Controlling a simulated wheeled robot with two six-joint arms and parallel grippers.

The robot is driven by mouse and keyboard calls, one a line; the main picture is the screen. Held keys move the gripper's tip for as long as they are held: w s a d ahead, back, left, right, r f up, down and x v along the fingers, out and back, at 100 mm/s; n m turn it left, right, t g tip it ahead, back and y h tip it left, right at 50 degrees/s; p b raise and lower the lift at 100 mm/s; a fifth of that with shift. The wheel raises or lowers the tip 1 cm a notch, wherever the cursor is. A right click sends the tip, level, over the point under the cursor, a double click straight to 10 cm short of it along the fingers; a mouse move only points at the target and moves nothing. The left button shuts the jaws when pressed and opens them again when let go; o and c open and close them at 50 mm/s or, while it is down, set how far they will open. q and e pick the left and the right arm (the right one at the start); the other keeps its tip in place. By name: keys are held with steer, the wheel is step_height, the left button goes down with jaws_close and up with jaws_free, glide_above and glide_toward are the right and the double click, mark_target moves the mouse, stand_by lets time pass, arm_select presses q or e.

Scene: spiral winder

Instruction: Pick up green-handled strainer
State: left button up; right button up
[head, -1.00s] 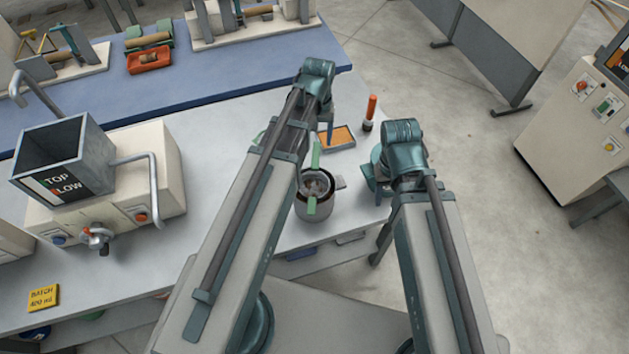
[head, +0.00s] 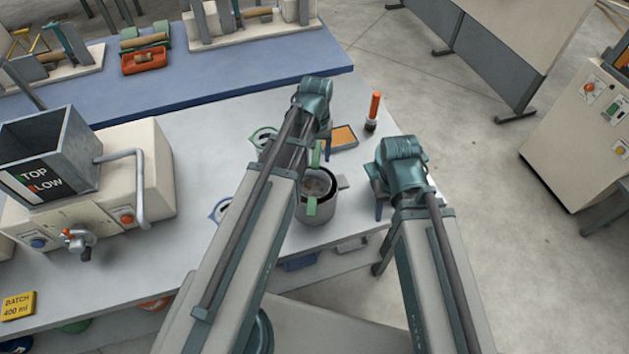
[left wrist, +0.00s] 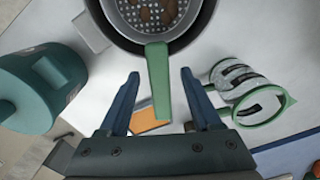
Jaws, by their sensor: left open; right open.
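The green-handled strainer (head: 318,184) sits in a grey pot (head: 318,212) on the table. In the left wrist view its perforated bowl (left wrist: 158,12) shows dark pieces inside, and one green handle (left wrist: 158,80) points toward my left gripper. My left gripper (left wrist: 160,74) is open, with one finger on each side of the handle and visible gaps. In the head view my left arm partly hides it. My right gripper (head: 378,208) is open and empty, right of the pot.
A hopper machine (head: 90,190) stands at left. The table's right edge is close to the pot.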

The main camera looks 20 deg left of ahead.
arm_select(q)
steer(key=shift+f+b, duration=0.35)
steer(key=shift+f, duration=0.5)
steer(key=shift+r, duration=0.1)
arm_select(e)
steer(key=shift+f, duration=0.75)
arm_select(q)
jaws_close()
arm_select(e)
steer(key=shift+r, duration=0.1)
